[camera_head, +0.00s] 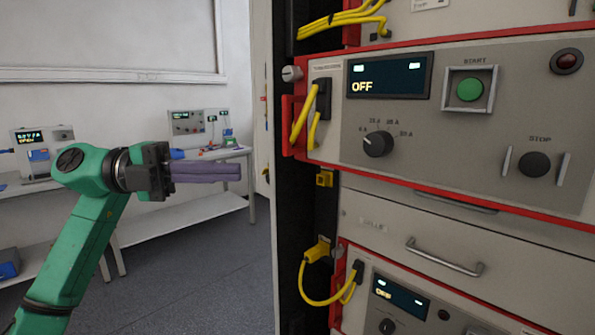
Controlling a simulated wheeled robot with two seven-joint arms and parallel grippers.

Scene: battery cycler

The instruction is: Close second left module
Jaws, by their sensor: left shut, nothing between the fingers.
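A battery cycler rack fills the right half of the head view. Its upper module (430,125) has a red frame, a display reading OFF, a green start button, a dark stop button and a rotary dial. Below it is a plain grey drawer panel (385,228) with a metal handle (444,257). A lower red-framed module (400,305) also has a lit display. I cannot tell which is the second left module. My left gripper (238,172) is shut and empty, pointing right, left of the rack and apart from it. My right gripper is not in view.
Yellow cables (325,290) hang at the rack's left edge and stick out. A red bracket (291,125) juts from the upper module's left side. Behind, a bench (185,212) carries instruments along the wall. The grey floor (205,275) between is clear.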

